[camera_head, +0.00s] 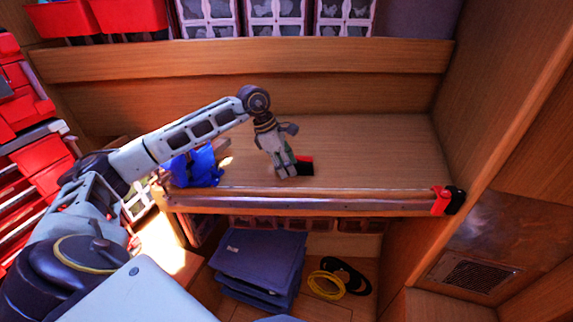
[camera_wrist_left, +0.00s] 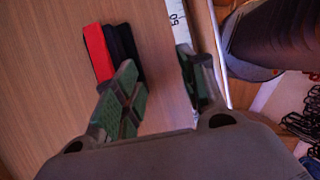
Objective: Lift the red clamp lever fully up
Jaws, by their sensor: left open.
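My left gripper (camera_head: 289,174) is over the front of the wooden bench, pointing down. In the left wrist view its two fingers (camera_wrist_left: 158,75) are spread with nothing between them. A red and black piece (camera_head: 306,164) lies just right of the fingers; in the wrist view it shows as a red strip beside black (camera_wrist_left: 97,52), ahead of the left finger and outside the gap. A second red part (camera_head: 440,201), with black beside it, sits at the right end of the front rail. I cannot tell which is the clamp lever. My right gripper is not in view.
A rail (camera_head: 330,203) runs along the bench's front edge. A white scale (camera_wrist_left: 178,22) shows in the wrist view. A blue object (camera_head: 195,167) lies at the bench's left. Dark blue folded cloths (camera_head: 258,262) and yellow and black coils (camera_head: 326,285) lie below. The bench's right half is clear.

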